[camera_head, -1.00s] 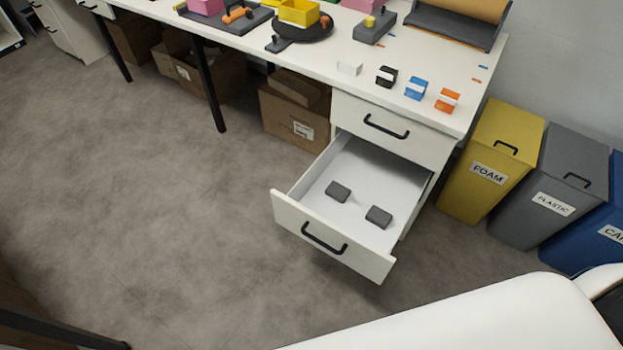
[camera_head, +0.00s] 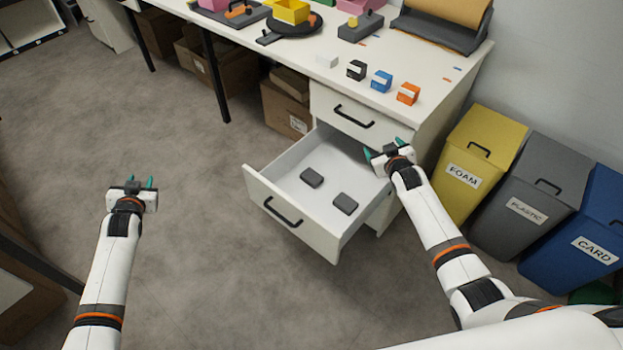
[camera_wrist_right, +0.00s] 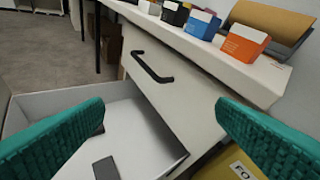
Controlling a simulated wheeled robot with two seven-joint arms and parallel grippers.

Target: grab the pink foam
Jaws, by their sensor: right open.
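Two pink blocks show on the white desk at the top edge of the head view: one at the left (camera_head: 213,4) and one further right (camera_head: 359,5), both cut off by the frame. I cannot tell which is the foam. My right gripper (camera_head: 383,147) is open and empty above the right side of the open drawer, well short of the pink blocks. Its teal fingers spread wide in the right wrist view (camera_wrist_right: 160,105), with no pink between them. My left gripper (camera_head: 140,182) is open and empty over bare floor at the left.
The open drawer (camera_head: 300,222) holds two dark grey blocks. Several small boxes, including an orange one (camera_head: 408,93), line the desk's front edge. Yellow foam (camera_head: 480,150), grey plastic (camera_head: 540,190) and blue card (camera_head: 590,225) bins stand at the right. The floor left of the drawer is clear.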

